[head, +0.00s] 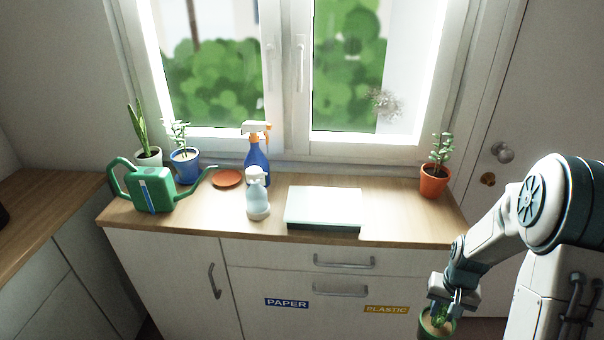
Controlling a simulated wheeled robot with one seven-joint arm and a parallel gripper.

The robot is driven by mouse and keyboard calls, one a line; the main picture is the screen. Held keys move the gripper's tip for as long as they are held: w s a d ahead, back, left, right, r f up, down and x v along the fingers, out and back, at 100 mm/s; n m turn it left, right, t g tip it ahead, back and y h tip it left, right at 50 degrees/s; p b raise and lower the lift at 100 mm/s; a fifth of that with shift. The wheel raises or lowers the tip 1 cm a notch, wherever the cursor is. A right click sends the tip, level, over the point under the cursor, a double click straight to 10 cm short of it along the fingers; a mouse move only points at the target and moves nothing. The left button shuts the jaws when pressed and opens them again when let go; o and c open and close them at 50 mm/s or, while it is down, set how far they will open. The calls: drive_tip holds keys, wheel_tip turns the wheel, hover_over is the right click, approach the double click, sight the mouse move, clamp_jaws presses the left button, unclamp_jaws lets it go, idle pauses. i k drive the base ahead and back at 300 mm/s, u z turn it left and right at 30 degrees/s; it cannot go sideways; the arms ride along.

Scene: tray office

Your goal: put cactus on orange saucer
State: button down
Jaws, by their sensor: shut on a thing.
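The cactus (440,315) is a small green plant in a green pot (436,329) with brown soil. It is at the bottom right of the head view, in front of the cabinet and below the counter's level. My gripper (452,304) points down and is shut on it; the fingers partly hide the plant. The pot's bottom is cut off by the frame edge. The orange saucer (227,178) lies empty on the wooden counter, left of the blue spray bottle, far to the left of my gripper.
On the counter (400,222) stand a green watering can (150,190), two potted plants at the left, a blue spray bottle (257,165), a pale blue bottle (257,197), a white-topped box (324,207) and an orange potted plant (433,182). The watering can's spout reaches close to the saucer.

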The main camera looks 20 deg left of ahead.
sight(228, 179)
drive_tip(key=z, duration=2.15)
drive_tip(key=k, duration=1.65)
drive_tip(key=u, duration=2.5)
